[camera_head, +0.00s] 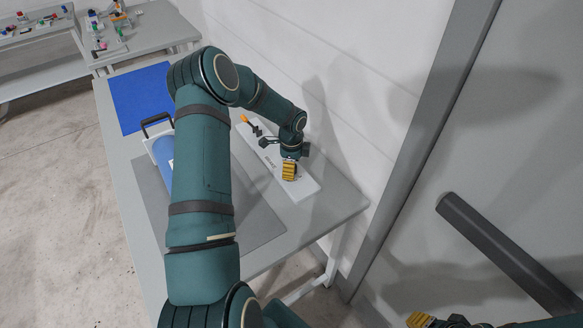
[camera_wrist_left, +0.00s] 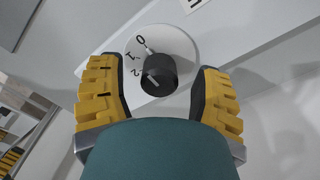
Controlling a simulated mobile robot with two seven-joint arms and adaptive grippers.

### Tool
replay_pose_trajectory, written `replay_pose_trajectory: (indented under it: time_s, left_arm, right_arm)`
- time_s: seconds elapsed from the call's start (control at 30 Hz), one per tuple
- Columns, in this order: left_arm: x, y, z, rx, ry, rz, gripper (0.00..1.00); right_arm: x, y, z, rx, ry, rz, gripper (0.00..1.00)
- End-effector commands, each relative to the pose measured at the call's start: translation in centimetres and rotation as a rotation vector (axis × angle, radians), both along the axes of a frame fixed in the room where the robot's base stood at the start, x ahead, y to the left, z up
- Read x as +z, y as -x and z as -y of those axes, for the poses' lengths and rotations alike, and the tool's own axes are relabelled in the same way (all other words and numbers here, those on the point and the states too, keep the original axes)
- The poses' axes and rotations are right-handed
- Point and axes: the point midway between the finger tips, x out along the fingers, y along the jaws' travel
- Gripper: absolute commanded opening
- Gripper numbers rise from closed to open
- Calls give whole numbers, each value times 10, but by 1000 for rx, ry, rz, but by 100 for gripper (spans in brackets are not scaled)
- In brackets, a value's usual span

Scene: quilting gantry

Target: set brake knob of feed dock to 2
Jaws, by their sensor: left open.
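The brake knob (camera_wrist_left: 157,78) is a dark round knob on a pale dial plate (camera_wrist_left: 182,47) marked 0, 1 and 2. White marks show on and beside the knob; I cannot tell surely which number it points to. The white panel of the feed dock (camera_head: 306,188) lies along the wall side of the table. My left gripper (camera_head: 289,171) is over this panel, and its arm hides part of the table. In the left wrist view its yellow fingers (camera_wrist_left: 158,88) are open, one on either side of the knob, with visible gaps. My right gripper (camera_head: 421,320) is partly cut off at bottom right.
An orange-tipped lever (camera_head: 245,118) stands at the panel's far end. A blue and white piece with a dark handle (camera_head: 157,123) and a blue mat (camera_head: 140,98) are on the table (camera_head: 128,180). The wall rises close behind the panel.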

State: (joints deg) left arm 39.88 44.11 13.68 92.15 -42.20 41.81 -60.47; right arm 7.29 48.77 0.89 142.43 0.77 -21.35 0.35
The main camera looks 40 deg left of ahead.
Motion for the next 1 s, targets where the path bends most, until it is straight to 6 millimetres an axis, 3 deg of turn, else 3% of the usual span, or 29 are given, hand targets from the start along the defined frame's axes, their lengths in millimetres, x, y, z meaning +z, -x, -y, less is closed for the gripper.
replay_pose_trajectory:
  time_s: [0.33,0.37,0.53,1.0]
  left_arm:
    - [-4,0,0,-1,0,1,65]
    - [-4,0,0,-1,0,1,60]
    - [-3,0,0,-1,0,0,0]
    - [-4,0,0,40,-1,1,0]
  right_arm:
    - [0,0,0,0,0,-1,40]
    - [0,0,0,0,0,0,40]
    - [0,0,0,0,0,0,40]
    - [-2,1,0,1,0,-2,40]
